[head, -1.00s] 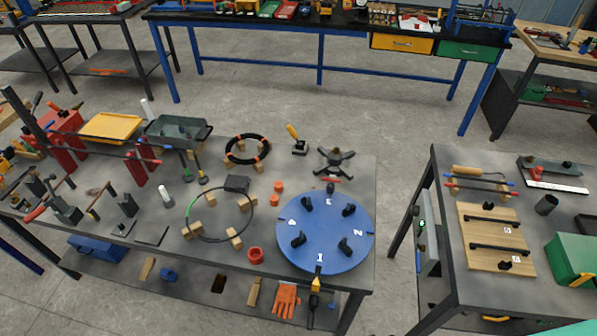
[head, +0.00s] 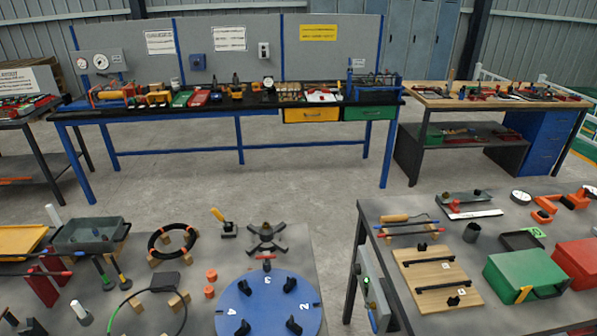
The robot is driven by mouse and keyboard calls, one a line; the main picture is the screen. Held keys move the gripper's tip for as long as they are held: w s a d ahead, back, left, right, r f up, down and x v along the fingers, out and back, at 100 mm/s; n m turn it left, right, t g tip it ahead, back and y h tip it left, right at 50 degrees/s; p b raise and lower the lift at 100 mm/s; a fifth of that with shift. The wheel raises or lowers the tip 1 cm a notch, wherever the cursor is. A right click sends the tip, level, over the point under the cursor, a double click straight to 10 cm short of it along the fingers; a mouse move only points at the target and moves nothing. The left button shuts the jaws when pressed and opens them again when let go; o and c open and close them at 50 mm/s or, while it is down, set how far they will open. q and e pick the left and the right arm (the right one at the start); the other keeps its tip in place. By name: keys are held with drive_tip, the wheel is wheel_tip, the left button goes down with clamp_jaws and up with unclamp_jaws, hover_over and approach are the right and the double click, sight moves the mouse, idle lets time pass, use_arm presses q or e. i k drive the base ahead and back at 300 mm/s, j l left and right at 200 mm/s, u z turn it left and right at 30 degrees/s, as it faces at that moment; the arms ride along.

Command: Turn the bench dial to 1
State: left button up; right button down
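A round blue disc (head: 262,305) with white numbers and several black knobs lies on the near grey bench, at the bottom of the head view. The numbers 4, 3 and 2 show on it; its front part is cut off by the frame's lower edge. I cannot tell which is the bench dial. Neither of my grippers is in view.
A second bench at the right holds a wooden board (head: 437,290) with black handles and a green box (head: 525,275). A gap of floor separates it from the near bench. Open concrete floor (head: 300,185) lies before the far blue-legged bench (head: 240,112).

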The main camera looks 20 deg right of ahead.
sight(356, 267)
drive_tip(key=j+z, duration=0.1)
drive_tip(key=z, duration=1.25)
